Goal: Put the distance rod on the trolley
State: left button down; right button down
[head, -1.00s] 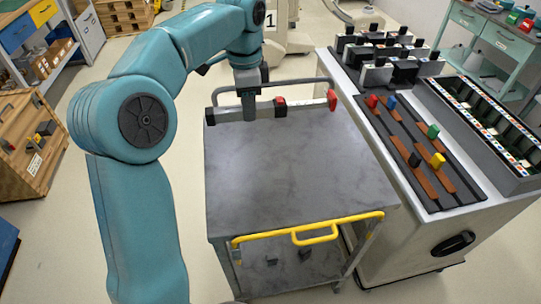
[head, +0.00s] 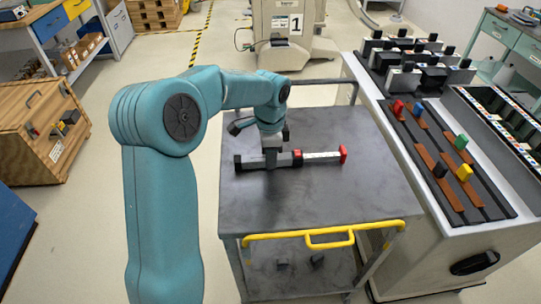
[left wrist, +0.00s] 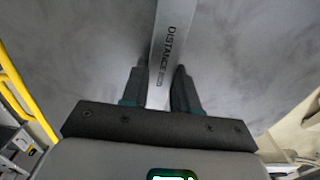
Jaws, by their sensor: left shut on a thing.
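The distance rod (head: 322,157) is a long bar with a black end on the left, a red block at its middle and a red end on the right. My left gripper (head: 271,158) is shut on it, left of the middle block. In the left wrist view the rod (left wrist: 172,40), lettered "DISTANCE ROD", runs between the two fingers (left wrist: 158,90). The trolley (head: 330,205) has a grey top and a yellow front handle. The rod is over the far half of this top; whether it touches the surface I cannot tell. My right gripper is not in view.
A white cart (head: 400,240) with black holders, brown strips and coloured pegs stands close at the trolley's right. A wooden crate (head: 40,130) is at the left. The near part of the trolley top is clear.

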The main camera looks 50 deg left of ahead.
pick_arm(q)
jog(key=shift+s+r, duration=0.1)
jog(key=c, duration=0.8)
grip_release()
jog(key=shift+c, duration=0.2)
notch_tip(320, 180, up, 12)
jog(key=p, duration=0.1)
jog(key=shift+p, duration=0.4)
